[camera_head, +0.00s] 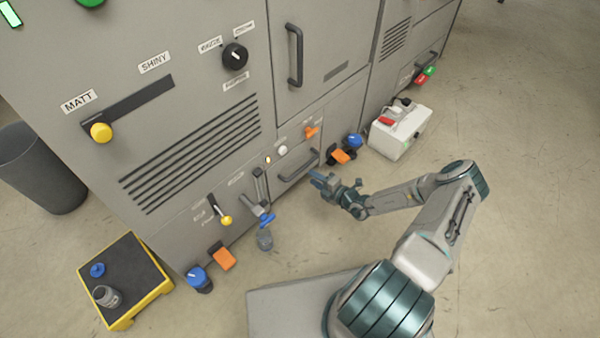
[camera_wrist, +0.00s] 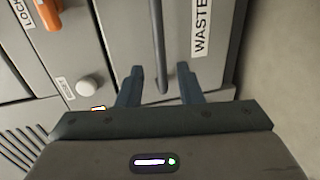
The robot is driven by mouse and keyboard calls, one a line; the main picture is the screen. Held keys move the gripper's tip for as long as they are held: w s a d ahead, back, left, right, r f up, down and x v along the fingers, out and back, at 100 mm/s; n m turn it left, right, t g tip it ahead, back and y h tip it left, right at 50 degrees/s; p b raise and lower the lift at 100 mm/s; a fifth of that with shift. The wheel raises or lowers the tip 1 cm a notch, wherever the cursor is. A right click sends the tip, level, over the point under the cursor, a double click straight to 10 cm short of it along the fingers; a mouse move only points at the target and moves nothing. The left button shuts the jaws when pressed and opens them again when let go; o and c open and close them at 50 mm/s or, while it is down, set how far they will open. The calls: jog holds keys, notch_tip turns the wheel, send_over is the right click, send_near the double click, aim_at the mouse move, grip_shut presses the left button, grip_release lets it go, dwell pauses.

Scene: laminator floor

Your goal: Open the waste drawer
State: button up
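The waste drawer (camera_head: 296,178) is a grey front low on the machine, and it looks shut. In the wrist view its front (camera_wrist: 125,30) carries a WASTE label (camera_wrist: 201,25). Its dark bar handle (camera_head: 300,164) also shows in the wrist view (camera_wrist: 158,45), lined up between my fingers. My gripper (camera_head: 316,178) is just in front of the drawer, and its two fingers stand apart in the wrist view (camera_wrist: 160,72). I cannot tell whether the fingertips reach around the bar or stop short of it. An orange latch (camera_head: 311,131) near a LOCK label is above the drawer.
A white knob (camera_head: 283,150) sits beside the drawer. A valve with a blue handle (camera_head: 266,220) and a jar (camera_head: 265,240) are to the left. Orange and blue parts (camera_head: 341,156) and a white box (camera_head: 400,132) are to the right. Open floor lies around my arm.

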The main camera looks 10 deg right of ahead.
aim_at(301, 169)
jog(key=shift+b+x, duration=1.2)
jog(key=shift+x, duration=2.85)
jog(key=shift+c, duration=0.3)
jog(key=shift+d, duration=0.1)
grip_shut()
